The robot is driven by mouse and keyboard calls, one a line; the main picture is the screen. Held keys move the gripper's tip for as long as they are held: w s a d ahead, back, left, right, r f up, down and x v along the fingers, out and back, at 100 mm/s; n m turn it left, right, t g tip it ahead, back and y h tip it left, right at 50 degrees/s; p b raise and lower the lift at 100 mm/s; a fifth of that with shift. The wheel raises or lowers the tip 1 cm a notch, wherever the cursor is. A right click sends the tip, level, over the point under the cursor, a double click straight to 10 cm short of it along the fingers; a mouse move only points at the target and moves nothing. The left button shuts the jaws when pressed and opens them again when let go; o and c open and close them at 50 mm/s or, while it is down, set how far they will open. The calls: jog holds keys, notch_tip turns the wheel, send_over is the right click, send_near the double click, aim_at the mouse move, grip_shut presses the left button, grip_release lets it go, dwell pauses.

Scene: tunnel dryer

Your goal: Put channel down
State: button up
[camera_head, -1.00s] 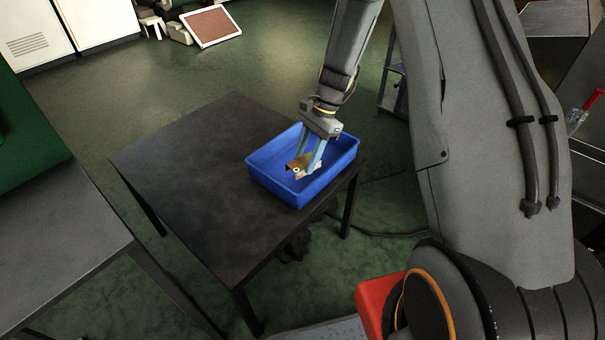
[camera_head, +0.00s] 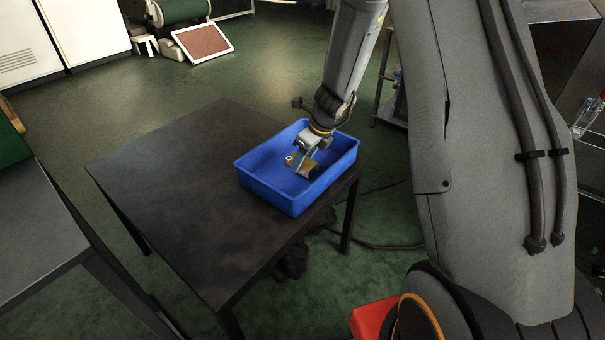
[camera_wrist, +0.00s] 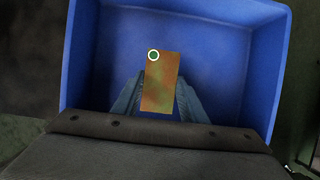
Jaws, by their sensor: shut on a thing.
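The channel (camera_head: 305,166) is a small brass-coloured piece with a pale ring mark near one end. It also shows in the wrist view (camera_wrist: 160,85), lying lengthwise between the two fingers. My gripper (camera_head: 303,163) is shut on it, inside the walls of the blue bin (camera_head: 268,186). The bin's floor and walls surround the channel in the wrist view (camera_wrist: 225,55). Whether the channel touches the bin floor I cannot tell. Part of the channel is hidden by the gripper in the head view.
The bin stands at the right end of a dark table (camera_head: 185,190), whose left part is bare. A grey bench (camera_head: 40,225) is at the left. A wire shelf (camera_head: 392,95) stands behind the table on the right. No other item shows in the bin.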

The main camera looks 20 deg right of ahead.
aim_at(303, 171)
jog(key=shift+f+b, duration=0.75)
jog(key=shift+f, duration=1.5)
jog(key=shift+f, duration=0.1)
jog(key=o, duration=1.1)
jog(key=p+v, duration=0.3)
jog(key=v, duration=0.9)
jog(key=s+d+r+n+g+h, duration=0.1)
jog(key=s+r+n, duration=0.2)
jog(key=s+n, duration=0.5)
jog(key=s+d+r+n+g, duration=0.1)
jog(key=s+r+n, duration=0.3)
jog(key=s+n, duration=0.5)
jog(key=s+d+r+n+g+h, duration=0.1)
jog(key=s+d+r+n, duration=0.1)
jog(key=s+n, duration=0.7)
jog(key=shift+s+r+g+h, duration=0.3)
jog(key=shift+s+r, duration=0.5)
jog(key=shift+s, duration=0.2)
